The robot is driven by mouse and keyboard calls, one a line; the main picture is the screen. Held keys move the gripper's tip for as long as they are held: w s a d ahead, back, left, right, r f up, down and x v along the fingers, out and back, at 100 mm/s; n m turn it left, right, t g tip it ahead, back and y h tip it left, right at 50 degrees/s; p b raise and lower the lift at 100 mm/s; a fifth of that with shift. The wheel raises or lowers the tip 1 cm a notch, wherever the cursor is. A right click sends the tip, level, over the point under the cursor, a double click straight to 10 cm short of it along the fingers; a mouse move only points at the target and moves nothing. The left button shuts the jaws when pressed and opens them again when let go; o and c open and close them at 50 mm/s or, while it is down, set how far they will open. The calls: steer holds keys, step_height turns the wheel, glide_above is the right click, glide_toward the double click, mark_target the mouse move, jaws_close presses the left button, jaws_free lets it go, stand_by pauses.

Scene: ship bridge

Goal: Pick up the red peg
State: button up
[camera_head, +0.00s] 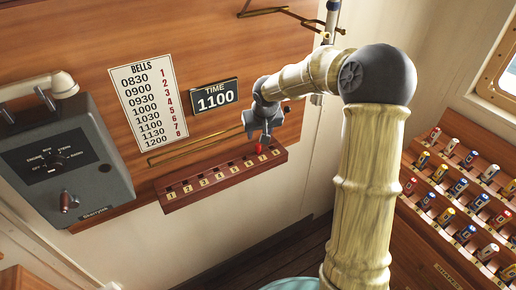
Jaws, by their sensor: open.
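The small red peg (259,149) stands in the wooden peg rail (185,200) on the wall, toward the rail's right end. The rail has a row of numbered white labels with holes. My gripper (262,137) is open, right above the red peg and very close to it. I cannot tell whether its fingers are around the peg or only over it. The upper part of the peg may be hidden by the gripper.
A bells sign (148,105) and a time sign reading 1100 (215,97) hang above the rail. A grey control box (70,160) juts out at left. A rack (455,195) of several coloured cylinders stands at right. A brass rod (190,150) runs just above the rail.

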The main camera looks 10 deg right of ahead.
mark_target(258, 146)
steer(key=x, duration=0.3)
steer(key=shift+w+f, duration=0.15)
steer(key=shift+f, duration=0.15)
steer(key=shift+s+p+x, duration=0.15)
steer(key=shift+p+x, duration=0.4)
steer(key=shift+x, duration=0.75)
steer(key=shift+s+p+x, duration=0.15)
steer(key=shift+p+x, duration=0.4)
steer(key=shift+x, duration=0.8)
steer(key=shift+d+f, duration=0.1)
steer(key=shift+d, duration=0.1)
jaws_close()
step_height(258, 146, up, 18)
steer(key=b, duration=0.2)
